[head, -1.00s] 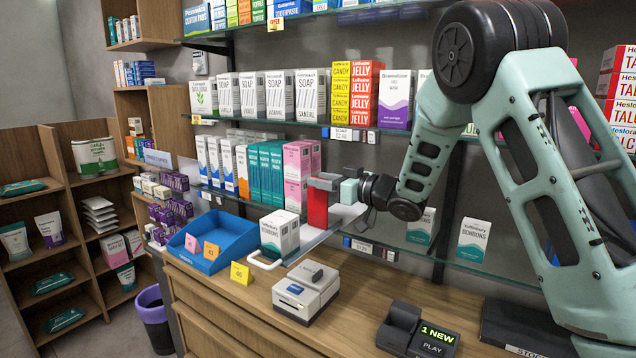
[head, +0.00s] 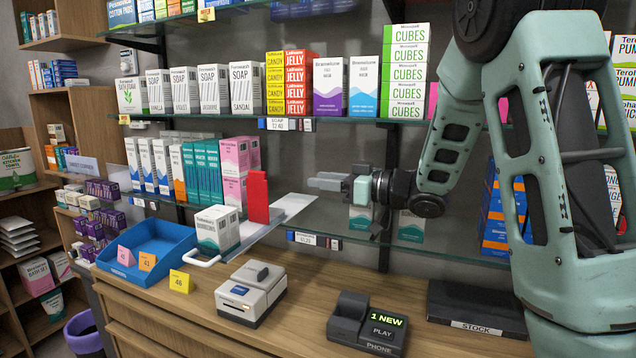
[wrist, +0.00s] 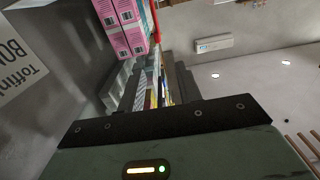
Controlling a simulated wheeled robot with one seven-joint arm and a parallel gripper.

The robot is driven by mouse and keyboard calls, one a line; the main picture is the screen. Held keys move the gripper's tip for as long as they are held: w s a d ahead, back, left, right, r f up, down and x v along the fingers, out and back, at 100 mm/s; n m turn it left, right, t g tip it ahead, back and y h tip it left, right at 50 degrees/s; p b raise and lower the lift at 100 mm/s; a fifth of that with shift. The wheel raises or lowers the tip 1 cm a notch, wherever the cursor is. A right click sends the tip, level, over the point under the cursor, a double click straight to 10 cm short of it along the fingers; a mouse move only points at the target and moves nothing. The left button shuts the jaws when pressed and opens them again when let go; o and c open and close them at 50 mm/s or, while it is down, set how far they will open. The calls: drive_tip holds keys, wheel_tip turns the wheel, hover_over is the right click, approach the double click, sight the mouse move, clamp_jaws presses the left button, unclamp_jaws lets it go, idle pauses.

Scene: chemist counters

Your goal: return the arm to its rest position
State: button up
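My arm reaches in from the right of the head view. My gripper (head: 312,181) points left, level, in front of the glass shelf over the counter. Its two grey fingers look apart, with nothing between them. In the wrist view the dark fingers (wrist: 155,85) show a gap with far shelf goods seen through it. A red upright plate (head: 258,197) stands on a pale tray (head: 290,208) to the left of the gripper, clear of the fingertips.
A white box (head: 217,230) stands on the tray beside the red plate. A blue bin (head: 150,250), card reader (head: 250,292), phone unit (head: 367,322) and black stock box (head: 475,308) are on the counter. Packed shelves with boxes (head: 235,170) lie behind. Some counter wood is bare.

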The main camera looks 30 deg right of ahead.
idle(0.4)
drive_tip(key=s+a+f+m+g+h, duration=0.1)
drive_tip(key=s+a+f+g+h, duration=0.15)
drive_tip(key=a+f, duration=0.4)
drive_tip(key=s+a+f+m+g+h, duration=0.1)
drive_tip(key=a+f+g+h, duration=0.25)
drive_tip(key=a, duration=0.65)
drive_tip(key=s+a+f+n+g+h, duration=0.1)
drive_tip(key=s+a+f+g, duration=0.1)
drive_tip(key=s, duration=0.7)
drive_tip(key=s+a+f+n+g+h, duration=0.1)
drive_tip(key=s+a+f+g, duration=0.1)
drive_tip(key=s, duration=0.7)
drive_tip(key=s+a+f+n+g+h, duration=0.1)
drive_tip(key=s+a+g, duration=0.3)
drive_tip(key=s, duration=0.5)
drive_tip(key=shift+s+f+g, duration=0.35)
drive_tip(key=shift+f+g, duration=0.1)
drive_tip(key=shift+g, duration=0.05)
drive_tip(key=shift+d, duration=0.15)
